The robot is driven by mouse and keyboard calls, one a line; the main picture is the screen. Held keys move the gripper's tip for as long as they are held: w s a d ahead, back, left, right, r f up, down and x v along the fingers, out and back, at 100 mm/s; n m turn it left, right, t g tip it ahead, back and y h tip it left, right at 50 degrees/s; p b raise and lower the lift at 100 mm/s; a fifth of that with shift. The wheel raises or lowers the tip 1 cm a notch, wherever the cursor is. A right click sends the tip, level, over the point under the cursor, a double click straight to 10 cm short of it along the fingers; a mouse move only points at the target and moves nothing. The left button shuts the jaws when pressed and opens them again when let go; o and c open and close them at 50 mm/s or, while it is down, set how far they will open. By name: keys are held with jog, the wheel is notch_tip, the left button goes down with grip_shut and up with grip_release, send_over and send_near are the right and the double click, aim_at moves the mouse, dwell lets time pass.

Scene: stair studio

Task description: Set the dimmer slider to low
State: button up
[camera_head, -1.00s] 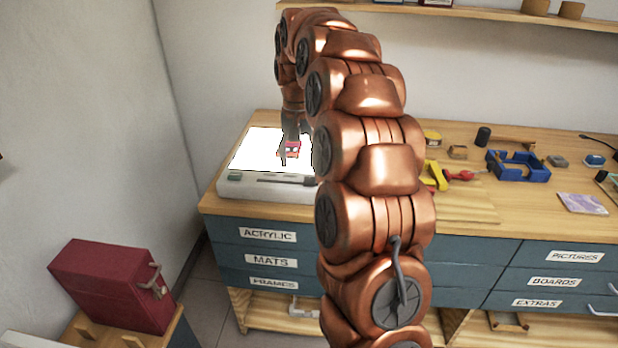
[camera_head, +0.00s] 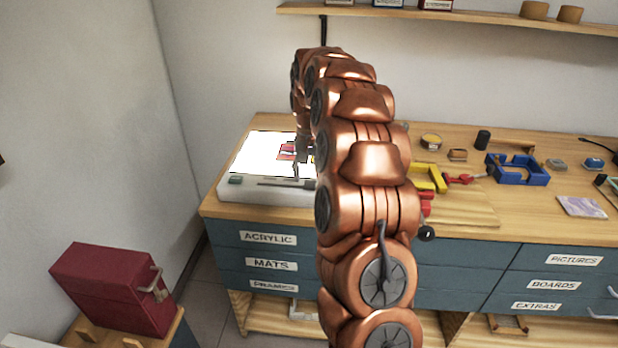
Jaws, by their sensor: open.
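A white light box (camera_head: 222,192) with a brightly lit top stands at the left end of the workbench. On its front strip is a dark slider track (camera_head: 275,183), the dimmer; a green button (camera_head: 236,179) is to its left. The track's right end and the slider knob cannot be made out clearly near my arm. My gripper (camera_head: 297,172) points down over the right part of the light box, close behind the track. It is open, small in view and partly hidden by my arm. A small red picture (camera_head: 286,151) lies on the lit top beside it.
A yellow clamp (camera_head: 430,178), a blue frame-like tool (camera_head: 517,170) and a purple tile (camera_head: 581,207) lie on the bench to the right. A dark red case (camera_head: 112,287) stands at lower left. A shelf (camera_head: 470,16) runs above.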

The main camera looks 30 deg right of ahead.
jog(key=shift+f, duration=0.9)
jog(key=shift+c, duration=0.4)
grip_shut()
